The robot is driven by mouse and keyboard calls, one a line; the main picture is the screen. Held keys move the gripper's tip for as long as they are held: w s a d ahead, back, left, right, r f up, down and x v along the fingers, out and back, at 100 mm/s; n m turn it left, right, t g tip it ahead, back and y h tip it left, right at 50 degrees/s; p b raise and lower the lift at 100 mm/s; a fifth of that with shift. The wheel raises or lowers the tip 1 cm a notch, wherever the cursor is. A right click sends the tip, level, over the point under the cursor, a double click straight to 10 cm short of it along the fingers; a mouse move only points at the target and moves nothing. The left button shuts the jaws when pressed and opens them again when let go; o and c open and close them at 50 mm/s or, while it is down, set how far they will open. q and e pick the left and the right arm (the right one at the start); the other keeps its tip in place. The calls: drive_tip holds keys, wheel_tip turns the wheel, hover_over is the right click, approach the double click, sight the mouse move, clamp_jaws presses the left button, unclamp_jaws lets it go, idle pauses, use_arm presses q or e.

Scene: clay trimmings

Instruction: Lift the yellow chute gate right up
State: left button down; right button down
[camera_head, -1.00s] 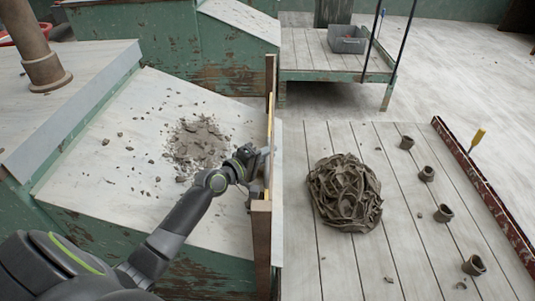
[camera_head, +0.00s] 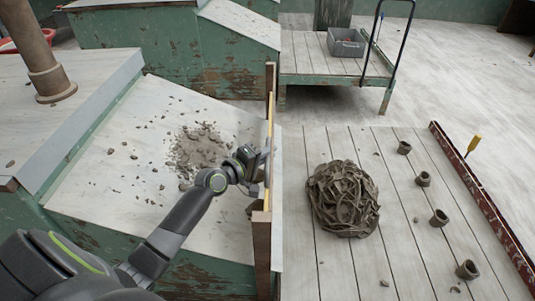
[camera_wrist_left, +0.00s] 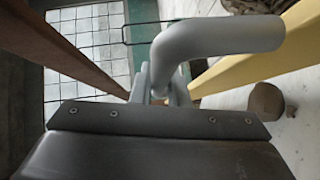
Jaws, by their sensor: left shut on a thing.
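The yellow chute gate (camera_head: 269,118) shows almost edge-on in the head view, as a thin upright strip between two brown posts at the lower end of the pale sloping chute (camera_head: 110,180). Its yellow face (camera_wrist_left: 240,68) fills the right of the left wrist view. My left gripper (camera_head: 262,164) is at the gate's middle, shut on a grey bent handle (camera_wrist_left: 222,38). Its fingers (camera_wrist_left: 160,85) show around the bar in the wrist view. My arm hides part of the gate, and its lower edge is hard to see. My right gripper is not in view.
Crumbled clay (camera_head: 199,150) lies on the chute. A heap of clay trimmings (camera_head: 342,198) sits on the plank deck (camera_head: 300,255) right of the gate. Several small clay pots (camera_head: 439,217) line the deck's right side. A grey bin (camera_head: 346,42) stands on a cart behind.

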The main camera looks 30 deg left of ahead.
use_arm(q)
drive_tip(key=c, duration=1.4)
unclamp_jaws()
drive_tip(key=shift+w+r, duration=0.1)
drive_tip(key=shift+r, duration=0.05)
